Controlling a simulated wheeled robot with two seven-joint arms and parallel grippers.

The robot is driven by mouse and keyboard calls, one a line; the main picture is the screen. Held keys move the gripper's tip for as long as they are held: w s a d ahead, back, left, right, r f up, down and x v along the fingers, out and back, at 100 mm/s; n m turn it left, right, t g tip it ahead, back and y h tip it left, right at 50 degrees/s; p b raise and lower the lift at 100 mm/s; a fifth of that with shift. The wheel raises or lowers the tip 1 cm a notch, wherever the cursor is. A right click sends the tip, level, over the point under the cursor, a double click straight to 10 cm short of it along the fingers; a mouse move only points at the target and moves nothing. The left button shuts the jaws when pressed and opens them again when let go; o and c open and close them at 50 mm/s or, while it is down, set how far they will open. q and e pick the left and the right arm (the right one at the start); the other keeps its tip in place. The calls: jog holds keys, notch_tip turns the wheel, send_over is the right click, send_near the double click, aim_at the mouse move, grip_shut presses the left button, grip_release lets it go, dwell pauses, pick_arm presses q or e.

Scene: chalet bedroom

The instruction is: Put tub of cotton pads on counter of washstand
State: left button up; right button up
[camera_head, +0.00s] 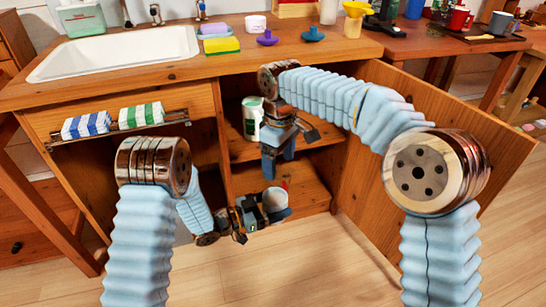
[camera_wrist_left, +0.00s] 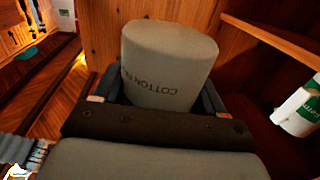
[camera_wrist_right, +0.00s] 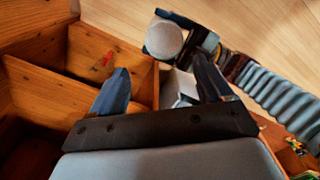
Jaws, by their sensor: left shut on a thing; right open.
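The tub of cotton pads is a pale cylinder with dark "COTTON" lettering in the left wrist view (camera_wrist_left: 170,58). My left gripper (camera_wrist_left: 158,95) is shut on it, with a finger at each side. In the head view the tub (camera_head: 276,202) is low, in front of the open cabinet, and it shows in the right wrist view (camera_wrist_right: 164,40) beside my left gripper. My right gripper (camera_wrist_right: 160,88) is open and empty; in the head view (camera_head: 288,160) it is above the tub at the cabinet opening. The wooden counter of the washstand (camera_head: 290,58) is above both grippers.
On the counter are a white sink (camera_head: 115,55), a yellow sponge (camera_head: 222,45), a purple stopper (camera_head: 267,38), a blue stopper (camera_head: 313,34) and a yellow bottle (camera_head: 355,18). A green-and-white container (camera_head: 252,118) stands inside the cabinet. The open cabinet door (camera_head: 475,150) is at right.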

jog(key=a, duration=0.1)
pick_arm(q)
jog(key=shift+r, duration=0.1)
pick_arm(e)
send_near(273, 192)
jog(key=s+f, duration=0.1)
jog(key=f, duration=0.1)
jog(key=s+f, duration=0.1)
jog(key=f, duration=0.1)
jog(key=s+f, duration=0.1)
jog(key=f, duration=0.1)
jog(key=shift+s+d+f, duration=0.1)
jog(key=shift+s+f, duration=0.05)
jog(key=shift+s, duration=0.05)
